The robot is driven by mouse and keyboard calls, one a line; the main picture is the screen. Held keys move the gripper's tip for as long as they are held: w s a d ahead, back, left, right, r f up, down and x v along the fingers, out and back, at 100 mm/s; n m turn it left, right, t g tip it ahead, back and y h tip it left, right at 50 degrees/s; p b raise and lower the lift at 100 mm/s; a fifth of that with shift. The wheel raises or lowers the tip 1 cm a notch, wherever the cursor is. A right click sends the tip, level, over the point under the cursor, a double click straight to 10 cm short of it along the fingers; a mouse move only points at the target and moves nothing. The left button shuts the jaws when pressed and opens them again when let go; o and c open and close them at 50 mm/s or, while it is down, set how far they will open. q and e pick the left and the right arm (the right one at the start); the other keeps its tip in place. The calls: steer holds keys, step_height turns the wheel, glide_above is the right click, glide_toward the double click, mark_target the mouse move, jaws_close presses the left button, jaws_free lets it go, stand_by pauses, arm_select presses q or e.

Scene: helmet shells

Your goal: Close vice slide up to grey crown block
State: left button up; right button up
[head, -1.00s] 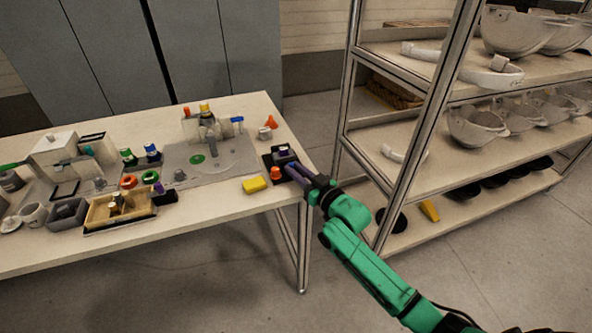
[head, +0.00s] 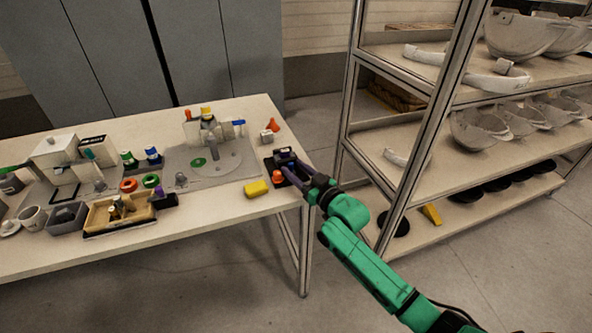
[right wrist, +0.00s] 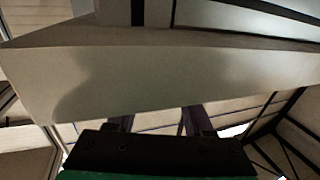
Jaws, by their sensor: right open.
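A small black vice (head: 269,165) sits at the right end of the table, with an orange part at its front. A dark grey block (head: 284,154), perhaps the crown block, shows at its back; slide and gap are too small to make out. My right gripper (head: 289,171) reaches in from the right, its purple fingers over or against the vice's right side; contact cannot be told. In the right wrist view its two dark fingers (right wrist: 160,121) stand apart with nothing visible between them, before a large pale surface. My left gripper is not in view.
A shelf rack (head: 395,190) with helmet shells stands close right of my arm.

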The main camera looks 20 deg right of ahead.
steer(key=shift+s, duration=0.1)
steer(key=v, duration=1.4)
steer(key=shift+s, duration=0.15)
steer(key=shift+f, duration=0.1)
steer(key=s+d+f+m+g+h+p, duration=0.1)
steer(key=s+d+f+g+h, duration=0.15)
steer(key=f, duration=0.65)
steer(key=s+d+f+m+g+h+p, duration=0.1)
steer(key=s+d+f+g, duration=0.15)
steer(key=f, duration=0.55)
steer(key=s+d+f+m+g+h+p, duration=0.1)
steer(key=s+d+f+h+p, duration=0.2)
steer(key=f, duration=0.6)
steer(key=s+a+f+g, duration=0.1)
steer(key=s+f+g, duration=0.2)
steer(key=s+f, duration=0.3)
steer(key=s+a+f+g+p, duration=0.1)
steer(key=s+f+g, duration=0.2)
steer(key=s, duration=1.1)
steer(key=s+a+f+n+g, duration=0.1)
steer(key=s+a+f+g, duration=0.1)
steer(key=s+f, duration=0.7)
steer(key=shift+s+g, duration=0.4)
steer(key=shift+g, duration=0.4)
